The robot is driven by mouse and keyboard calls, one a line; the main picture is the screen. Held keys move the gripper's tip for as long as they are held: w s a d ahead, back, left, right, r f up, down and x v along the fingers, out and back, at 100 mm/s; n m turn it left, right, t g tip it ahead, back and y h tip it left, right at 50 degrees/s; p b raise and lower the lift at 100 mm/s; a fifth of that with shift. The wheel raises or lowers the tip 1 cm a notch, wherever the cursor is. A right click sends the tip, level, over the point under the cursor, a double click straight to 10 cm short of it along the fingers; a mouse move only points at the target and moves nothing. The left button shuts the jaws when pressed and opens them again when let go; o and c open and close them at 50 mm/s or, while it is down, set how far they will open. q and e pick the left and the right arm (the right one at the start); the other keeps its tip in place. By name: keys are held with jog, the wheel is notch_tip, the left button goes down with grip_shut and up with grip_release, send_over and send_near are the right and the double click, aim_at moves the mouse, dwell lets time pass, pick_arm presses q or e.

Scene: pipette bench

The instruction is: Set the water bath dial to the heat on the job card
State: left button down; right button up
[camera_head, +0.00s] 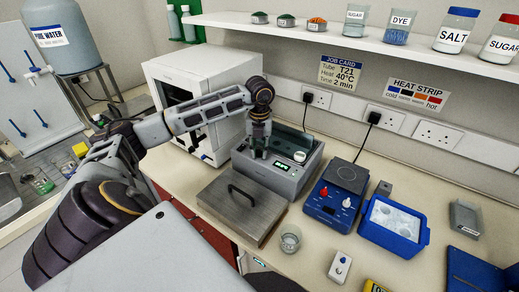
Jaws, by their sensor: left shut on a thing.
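The job card (339,74) on the back wall reads Tube T21, Heat 40°C, Time 2 min. The grey water bath (293,181) stands on the bench below it, with a small lit display (282,166) on its sloping front; I cannot read the number. My left gripper (258,152) reaches down over the left part of the bath's front panel. It is shut on what seems to be the water bath dial, which the fingers hide. A round white piece (300,157) shows on the right of the bath. My right gripper is not in view.
A metal lid with a handle (241,206) lies in front of the bath. A blue device with knobs (333,199) and a blue tray (394,225) stand to the right. A white box-shaped machine (181,68) is behind my left arm. A glass beaker (290,239) stands near the front.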

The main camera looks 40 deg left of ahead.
pick_arm(q)
jog(key=shift+m, duration=0.3)
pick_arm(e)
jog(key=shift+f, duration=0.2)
pick_arm(q)
jog(key=m+b, duration=0.1)
jog(key=m, duration=0.2)
jog(key=shift+b, duration=0.4)
jog(key=m+b, duration=0.1)
jog(key=m, duration=0.3)
jog(key=shift+m+b, duration=0.3)
jog(key=shift+b, duration=0.05)
jog(key=shift+m, duration=0.7)
jog(key=shift+m+b, duration=0.4)
jog(key=shift+m, duration=0.5)
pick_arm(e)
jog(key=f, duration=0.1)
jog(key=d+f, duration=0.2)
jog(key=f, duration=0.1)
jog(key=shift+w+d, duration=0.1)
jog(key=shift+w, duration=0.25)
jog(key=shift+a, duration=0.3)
pick_arm(q)
jog(key=c, duration=1.2)
grip_release()
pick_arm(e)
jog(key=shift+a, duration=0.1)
